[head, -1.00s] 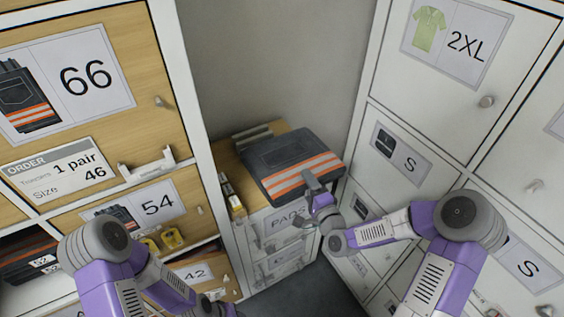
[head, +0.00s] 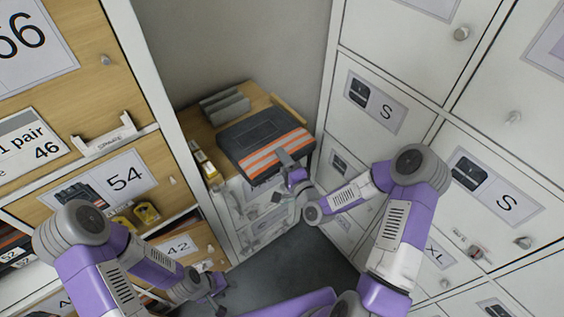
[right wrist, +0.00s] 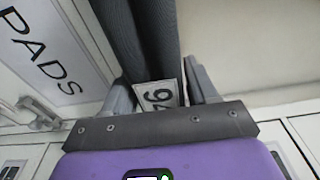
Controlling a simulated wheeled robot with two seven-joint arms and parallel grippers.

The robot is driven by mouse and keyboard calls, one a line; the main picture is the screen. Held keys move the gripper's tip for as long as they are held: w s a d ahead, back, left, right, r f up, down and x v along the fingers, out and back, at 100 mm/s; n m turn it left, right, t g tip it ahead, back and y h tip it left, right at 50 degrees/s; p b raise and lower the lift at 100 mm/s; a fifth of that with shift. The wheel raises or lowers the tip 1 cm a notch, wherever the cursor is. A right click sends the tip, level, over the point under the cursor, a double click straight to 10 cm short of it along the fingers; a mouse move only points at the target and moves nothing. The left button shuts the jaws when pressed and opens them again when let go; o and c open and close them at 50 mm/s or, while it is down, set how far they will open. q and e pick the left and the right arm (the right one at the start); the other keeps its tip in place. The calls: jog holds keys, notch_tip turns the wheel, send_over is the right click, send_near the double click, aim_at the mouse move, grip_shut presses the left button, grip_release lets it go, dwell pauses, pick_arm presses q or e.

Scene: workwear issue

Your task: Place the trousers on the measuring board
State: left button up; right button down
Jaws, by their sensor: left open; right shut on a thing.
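The trousers (head: 258,132) are a folded dark grey bundle with orange and pale stripes along the near edge. My right gripper (head: 287,162) is shut on that near edge and holds them at the front of a low cabinet's wooden top. In the right wrist view the dark cloth (right wrist: 150,35) and a white tag (right wrist: 159,95), apparently reading 46 upside down, lie between the fingers. The wooden top (head: 195,124), apparently the measuring board, is partly covered; I cannot tell whether the trousers touch it. My left gripper (head: 216,288) is open and empty, low at the left.
Grey ridged blocks (head: 226,106) stand at the back of the wooden top. Small boxes (head: 203,160) line its left edge. Wooden size lockers (head: 125,180) rise at the left, white lockers (head: 385,115) at the right. Dark floor (head: 285,255) is free between.

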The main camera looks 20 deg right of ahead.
jog(key=shift+r, duration=0.2)
jog(key=shift+f, duration=0.15)
jog(key=shift+c, duration=1.6)
grip_release()
jog(key=shift+f, duration=0.1)
